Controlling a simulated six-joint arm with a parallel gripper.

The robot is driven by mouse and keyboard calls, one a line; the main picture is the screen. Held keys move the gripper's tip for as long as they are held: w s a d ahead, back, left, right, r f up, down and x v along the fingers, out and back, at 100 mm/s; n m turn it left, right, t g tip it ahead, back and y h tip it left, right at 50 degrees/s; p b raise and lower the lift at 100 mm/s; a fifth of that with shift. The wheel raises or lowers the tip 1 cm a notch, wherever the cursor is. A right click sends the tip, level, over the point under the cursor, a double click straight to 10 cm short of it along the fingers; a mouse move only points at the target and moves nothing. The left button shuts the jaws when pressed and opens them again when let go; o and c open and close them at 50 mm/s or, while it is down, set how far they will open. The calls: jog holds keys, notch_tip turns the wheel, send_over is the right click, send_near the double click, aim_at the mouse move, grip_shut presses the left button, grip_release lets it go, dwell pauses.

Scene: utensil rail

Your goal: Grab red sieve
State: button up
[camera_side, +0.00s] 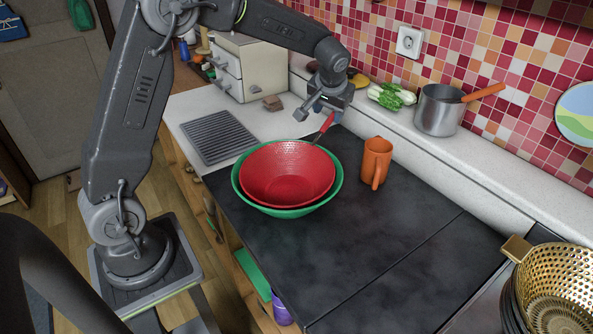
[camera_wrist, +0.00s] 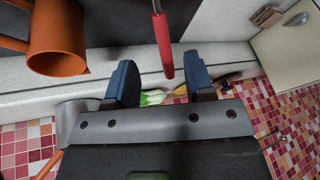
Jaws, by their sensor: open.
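The red sieve (camera_side: 287,172) sits in a green bowl (camera_side: 336,190) on the dark counter. Its red handle (camera_side: 328,122) points up and back toward the wall. My gripper (camera_side: 318,112) is just above and behind the sieve, close to the handle's end. In the wrist view my gripper (camera_wrist: 163,88) is open, and the red handle (camera_wrist: 162,48) reaches into the gap between the two fingers. Neither finger appears to touch it. The sieve's bowl is out of the wrist view.
An orange mug (camera_side: 376,160) stands right of the bowl; it also shows in the wrist view (camera_wrist: 57,38). A steel pot (camera_side: 438,112) and a green vegetable (camera_side: 390,96) are on the ledge. A golden colander (camera_side: 556,285) is at lower right. The front dark counter is clear.

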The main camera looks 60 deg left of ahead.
aim_at(326, 124)
jog(key=x, duration=0.9)
jog(key=shift+s, duration=0.15)
grip_shut()
